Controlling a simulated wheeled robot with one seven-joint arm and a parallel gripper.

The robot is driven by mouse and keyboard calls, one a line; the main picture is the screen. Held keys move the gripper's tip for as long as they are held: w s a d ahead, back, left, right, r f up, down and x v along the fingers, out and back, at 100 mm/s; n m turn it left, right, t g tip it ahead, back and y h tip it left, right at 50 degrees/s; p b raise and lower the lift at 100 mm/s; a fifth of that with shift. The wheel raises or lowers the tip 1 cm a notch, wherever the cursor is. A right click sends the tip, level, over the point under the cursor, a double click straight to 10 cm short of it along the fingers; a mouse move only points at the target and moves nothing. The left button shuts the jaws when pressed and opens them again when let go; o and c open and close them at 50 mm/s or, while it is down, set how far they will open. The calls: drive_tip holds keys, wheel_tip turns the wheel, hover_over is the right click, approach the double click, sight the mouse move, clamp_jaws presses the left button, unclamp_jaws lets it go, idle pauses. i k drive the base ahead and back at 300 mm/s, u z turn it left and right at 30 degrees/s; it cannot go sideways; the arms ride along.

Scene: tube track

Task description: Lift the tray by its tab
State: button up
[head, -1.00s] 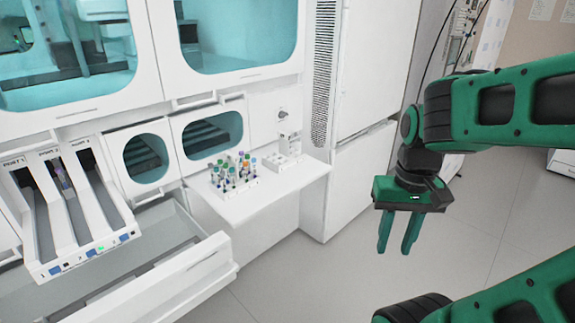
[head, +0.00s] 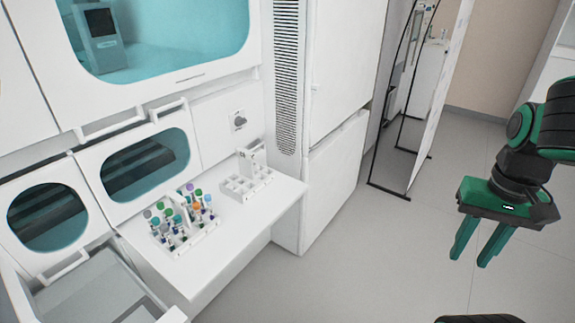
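A white tray (head: 240,187) with empty holes sits toward the back of the white shelf, near the wall. An upright white tab (head: 256,157) stands at its back right end. Just left of it and nearer to me, a second white rack (head: 207,236) holds several tubes with coloured caps. My green gripper (head: 470,260) hangs in the air over the floor at the right, well away from both. Its fingers point down, apart, with nothing between them.
The white shelf (head: 272,219) has bare surface around both racks. A cabinet with teal windows (head: 146,165) rises behind it, and an open drawer (head: 95,295) is at lower left. A tall white cabinet (head: 335,170) borders the shelf's right. The floor (head: 370,270) is clear.

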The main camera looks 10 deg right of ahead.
sight(252, 178)
drive_tip(key=z, duration=0.05)
drive_tip(key=i, duration=1.2)
drive_tip(key=u, duration=0.45)
